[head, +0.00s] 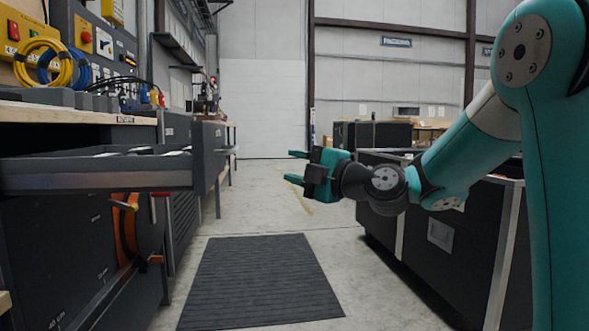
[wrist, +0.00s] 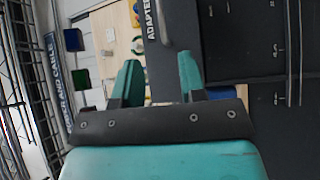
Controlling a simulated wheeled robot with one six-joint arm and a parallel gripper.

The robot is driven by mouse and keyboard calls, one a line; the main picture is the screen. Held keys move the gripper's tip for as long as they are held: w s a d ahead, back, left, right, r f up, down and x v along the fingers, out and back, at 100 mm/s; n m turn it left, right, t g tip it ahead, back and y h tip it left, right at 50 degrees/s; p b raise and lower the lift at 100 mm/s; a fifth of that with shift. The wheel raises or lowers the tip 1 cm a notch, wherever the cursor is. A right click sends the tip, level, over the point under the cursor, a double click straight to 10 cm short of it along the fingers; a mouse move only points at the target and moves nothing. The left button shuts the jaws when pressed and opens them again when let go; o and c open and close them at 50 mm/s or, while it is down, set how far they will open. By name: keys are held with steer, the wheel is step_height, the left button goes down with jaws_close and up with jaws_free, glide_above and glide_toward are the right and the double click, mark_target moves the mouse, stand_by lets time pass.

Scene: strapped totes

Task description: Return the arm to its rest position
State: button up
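My gripper (head: 295,167) is held out over the aisle in the head view, pointing left, with its two teal fingers apart. Nothing is between them. In the wrist view the gripper (wrist: 158,60) also shows its fingers apart and empty. My arm reaches in from the right side of the head view, with the gripper in free air, to the right of the open drawer and apart from it.
An open drawer (head: 95,180) juts from the workbench (head: 60,108) on the left. Orange straps (head: 127,228) hang below it. Black cases (head: 440,235) line the right side. A dark mat (head: 258,285) lies on the clear aisle floor.

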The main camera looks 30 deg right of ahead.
steer(key=s+a+f+m+g+y+p, duration=0.1)
steer(key=s+a+m+g+p, duration=0.1)
steer(key=s+a+g+p, duration=0.45)
steer(key=s+a+f+m+g+p, duration=0.1)
steer(key=s+a+m+g+p, duration=0.2)
steer(key=a, duration=0.6)
steer(key=s+f+m+g+h+p, duration=0.1)
steer(key=s+m+g+h+p, duration=0.6)
steer(key=s, duration=1.2)
step_height(320, 180, up, 37)
steer(key=m+g+y+p, duration=0.1)
steer(key=m+y+p, duration=0.1)
steer(key=p, duration=3.4)
steer(key=shift+w+d, duration=0.15)
steer(key=shift+f, duration=0.15)
